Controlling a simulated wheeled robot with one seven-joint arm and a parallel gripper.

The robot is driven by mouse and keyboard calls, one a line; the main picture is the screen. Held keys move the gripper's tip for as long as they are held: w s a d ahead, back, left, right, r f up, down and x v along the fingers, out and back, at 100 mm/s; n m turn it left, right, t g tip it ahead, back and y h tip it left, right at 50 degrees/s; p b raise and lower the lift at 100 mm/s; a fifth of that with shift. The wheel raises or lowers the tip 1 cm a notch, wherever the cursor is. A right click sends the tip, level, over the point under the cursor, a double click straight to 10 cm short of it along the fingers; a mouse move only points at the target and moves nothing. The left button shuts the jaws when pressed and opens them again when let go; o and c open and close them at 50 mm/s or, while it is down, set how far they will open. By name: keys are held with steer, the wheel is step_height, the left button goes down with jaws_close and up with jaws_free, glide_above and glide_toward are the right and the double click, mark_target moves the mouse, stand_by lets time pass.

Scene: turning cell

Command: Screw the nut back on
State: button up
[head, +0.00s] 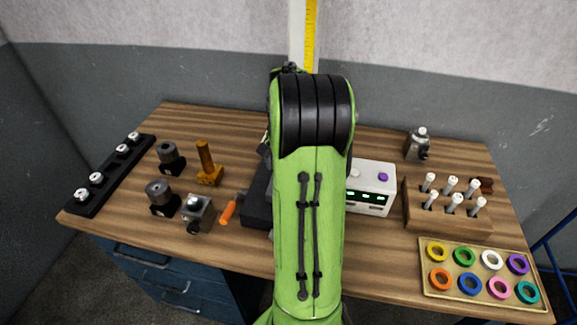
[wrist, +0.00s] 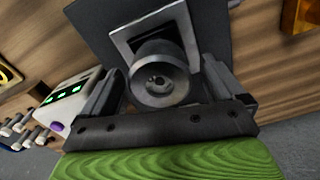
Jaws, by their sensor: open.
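In the wrist view a round grey metal piece (wrist: 160,80), which looks like the nut, sits in front of a square pale metal frame (wrist: 130,44) on a dark block (wrist: 90,18). A small dark centre shows in its face; I cannot tell if it is threaded on anything. My gripper (wrist: 160,70) is open, with one finger on each side of the round piece. Thin gaps seem to separate the fingers from it, but contact is hard to judge. In the head view my arm hides the gripper and the round piece; part of a dark block (head: 257,203) shows beside the arm.
Left are a black strip (head: 112,176), dark round fixtures (head: 160,194), an orange-brown bracket (head: 207,166), a metal block (head: 196,212) and an orange handle (head: 228,212). Right are a white box (head: 372,172), a wooden peg rack (head: 420,216), a ring tray (head: 430,290) and a metal fixture (head: 417,147).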

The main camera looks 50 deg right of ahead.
steer(key=shift+c, duration=0.2)
steer(key=c, duration=1.1)
steer(key=m, duration=0.4)
steer(key=shift+r+m, duration=0.1)
steer(key=shift+m, duration=0.3)
steer(key=m, duration=0.3)
steer(key=shift+m, duration=0.7)
steer(key=m, duration=0.3)
steer(key=shift+m, duration=0.3)
steer(key=m+b, duration=0.1)
steer(key=m, duration=0.3)
steer(key=shift+m, duration=0.8)
